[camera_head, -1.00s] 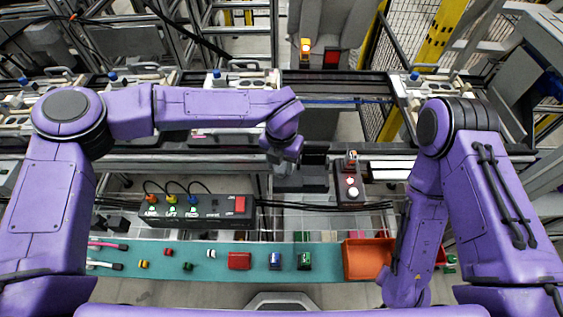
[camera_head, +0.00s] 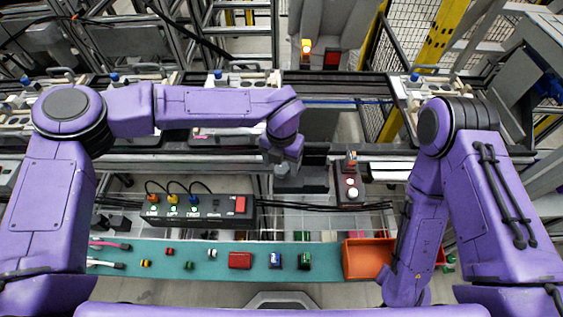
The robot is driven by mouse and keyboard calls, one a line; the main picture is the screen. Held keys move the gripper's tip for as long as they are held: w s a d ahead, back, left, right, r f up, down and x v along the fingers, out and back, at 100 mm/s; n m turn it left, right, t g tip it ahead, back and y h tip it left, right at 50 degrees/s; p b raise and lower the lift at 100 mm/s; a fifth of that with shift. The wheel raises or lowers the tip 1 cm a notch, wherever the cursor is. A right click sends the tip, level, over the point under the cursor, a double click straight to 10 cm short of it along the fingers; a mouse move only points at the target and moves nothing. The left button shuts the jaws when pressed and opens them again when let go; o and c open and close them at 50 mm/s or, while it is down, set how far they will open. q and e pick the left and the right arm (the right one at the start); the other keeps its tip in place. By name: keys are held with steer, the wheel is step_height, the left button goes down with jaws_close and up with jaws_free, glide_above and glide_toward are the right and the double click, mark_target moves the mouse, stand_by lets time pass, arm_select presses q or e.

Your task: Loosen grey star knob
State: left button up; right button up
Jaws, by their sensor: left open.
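Several white pallet fixtures with blue knobs stand along the dark rail line; one fixture (camera_head: 240,80) is behind my left forearm and another (camera_head: 425,90) is at the right. I cannot make out a grey star knob; it is too small or hidden by my left arm. My left gripper (camera_head: 287,171) hangs from the wrist at the centre, pointing down at the near side of the rail. It is open, and its fingertips are small and dark here. My right arm is folded at the right, and its gripper does not show.
A black control box (camera_head: 203,213) with coloured knobs and a red switch stands in front of the rail. A smaller button box (camera_head: 348,187) is right of my left gripper. A teal shelf (camera_head: 207,273) holds small parts. An orange bin (camera_head: 364,259) is beside my right arm.

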mark_target(282, 168)
arm_select(q)
step_height(282, 168, up, 7)
steer(key=p, duration=0.5)
step_height(282, 168, up, 2)
steer(key=shift+r+b, duration=0.2)
steer(key=shift+b, duration=0.1)
steer(key=shift+s, duration=0.1)
